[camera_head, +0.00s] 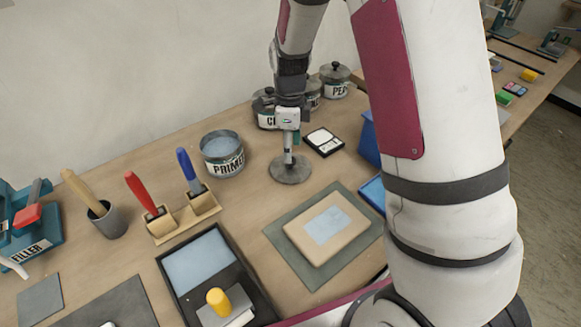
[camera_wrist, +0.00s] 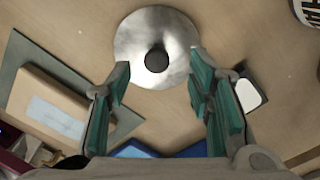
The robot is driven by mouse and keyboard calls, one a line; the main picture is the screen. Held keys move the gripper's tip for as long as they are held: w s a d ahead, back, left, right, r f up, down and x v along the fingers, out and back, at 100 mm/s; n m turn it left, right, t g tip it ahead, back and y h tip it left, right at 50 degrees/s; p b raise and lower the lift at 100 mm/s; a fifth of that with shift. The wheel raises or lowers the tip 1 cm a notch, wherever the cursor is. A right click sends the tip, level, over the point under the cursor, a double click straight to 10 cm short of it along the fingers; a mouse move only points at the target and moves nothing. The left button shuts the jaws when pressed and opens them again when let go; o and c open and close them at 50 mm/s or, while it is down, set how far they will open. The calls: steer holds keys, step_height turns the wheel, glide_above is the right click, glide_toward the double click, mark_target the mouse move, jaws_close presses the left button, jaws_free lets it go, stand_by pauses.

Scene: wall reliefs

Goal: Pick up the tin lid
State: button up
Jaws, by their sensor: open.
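The tin lid (camera_head: 290,173) is a round grey metal disc lying flat on the wooden table, right of the open PRIMER tin (camera_head: 222,153). In the wrist view the lid (camera_wrist: 177,50) shows from above, with a dark round knob (camera_wrist: 157,59) at its middle. My gripper (camera_head: 288,157) points down over the lid in the head view. In the wrist view my gripper (camera_wrist: 157,82) is open and empty, its green-padded fingers apart on either side below the knob. I cannot tell the exact height of the fingertips above the lid.
A scale-like black and white item (camera_head: 324,141) lies close right of the lid. Lidded tins (camera_head: 335,80) stand behind. A beige block (camera_head: 326,225) on a grey mat (camera_head: 287,234) lies in front. A wooden holder (camera_head: 184,216) with red- and blue-handled tools stands left.

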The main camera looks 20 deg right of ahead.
mark_target(291, 165)
steer(key=f, duration=0.5)
steer(key=shift+s+p, duration=0.25)
steer(key=shift+p, duration=0.05)
steer(key=shift+c, duration=0.2)
jaws_close()
